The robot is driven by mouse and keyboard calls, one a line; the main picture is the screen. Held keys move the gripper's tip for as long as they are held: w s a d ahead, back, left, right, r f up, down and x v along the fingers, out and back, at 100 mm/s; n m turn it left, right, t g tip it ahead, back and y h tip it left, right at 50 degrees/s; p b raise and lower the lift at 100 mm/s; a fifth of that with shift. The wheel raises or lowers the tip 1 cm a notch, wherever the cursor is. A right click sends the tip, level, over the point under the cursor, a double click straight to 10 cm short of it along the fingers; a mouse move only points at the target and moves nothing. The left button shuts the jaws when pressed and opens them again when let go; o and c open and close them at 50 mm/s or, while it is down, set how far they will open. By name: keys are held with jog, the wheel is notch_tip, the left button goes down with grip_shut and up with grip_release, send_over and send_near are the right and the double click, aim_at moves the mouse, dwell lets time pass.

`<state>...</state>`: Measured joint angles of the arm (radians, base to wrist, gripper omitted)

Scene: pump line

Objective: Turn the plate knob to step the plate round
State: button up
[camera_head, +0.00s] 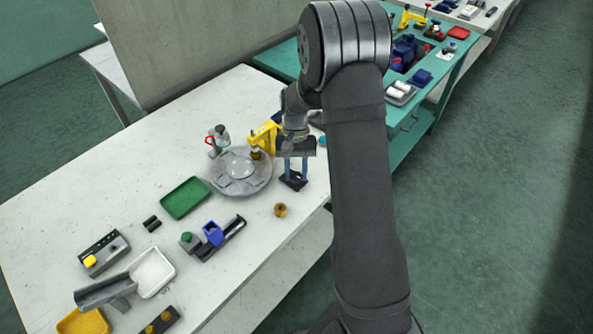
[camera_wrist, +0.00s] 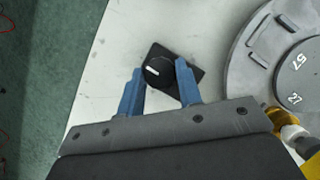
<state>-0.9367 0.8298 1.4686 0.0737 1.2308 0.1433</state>
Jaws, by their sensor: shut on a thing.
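The plate knob (camera_wrist: 158,71) is round and black with a white pointer mark, on a dark square base (camera_wrist: 195,73). My gripper (camera_wrist: 159,68) has its two blue fingers on either side of the knob and is shut on it. In the head view my gripper (camera_head: 293,176) points down over the dark knob base (camera_head: 297,184), and the knob itself is mostly hidden. The round grey plate (camera_head: 225,183) lies just left of it. In the wrist view the plate (camera_wrist: 238,75) is at the right, with a numbered centre disc reading 57 and 27.
A yellow fixture (camera_head: 262,138) stands at the plate's back edge. A red-and-grey part (camera_head: 216,139) stands behind the plate. A green tray (camera_head: 185,197) and a small brass piece (camera_head: 280,210) lie nearby. The table's edge runs close beside the knob.

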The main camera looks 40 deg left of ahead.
dwell(0.3)
jog(key=o, duration=1)
jog(key=shift+c, duration=0.2)
jog(key=v, duration=1.7)
jog(key=shift+r, duration=0.25)
jog(key=shift+s+f, duration=0.1)
jog(key=shift+s, duration=0.05)
jog(key=x, duration=1.7)
jog(key=shift+f, duration=0.2)
